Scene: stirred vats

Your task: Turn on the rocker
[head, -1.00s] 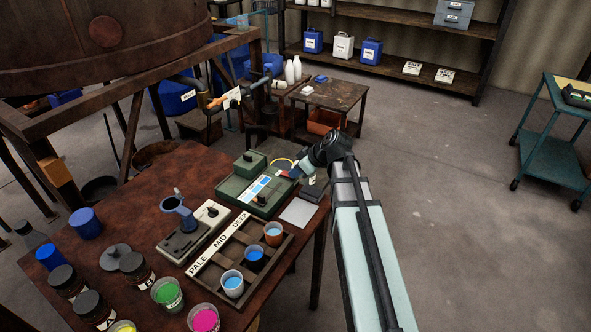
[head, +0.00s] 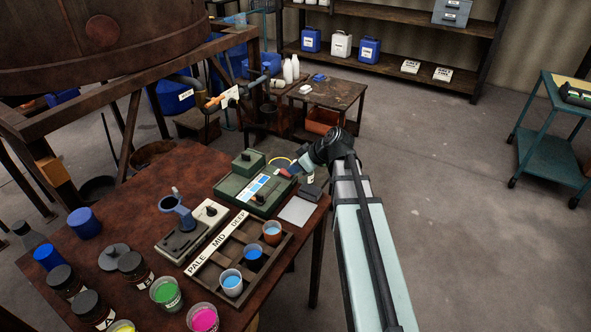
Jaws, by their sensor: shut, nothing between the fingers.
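The green instrument box (head: 240,197) stands at the back right of the brown table, with a pale panel of blue swatches on top. A small red part (head: 286,173), which looks like the rocker, sits at its right end. My gripper (head: 296,171) reaches in from the right and is shut and empty. Its tip is right beside the red part; I cannot tell whether they touch. The gripper partly hides that end of the box, and the rocker's position cannot be read.
A white plate (head: 297,210) and a dark block (head: 311,191) lie near the table's right edge.

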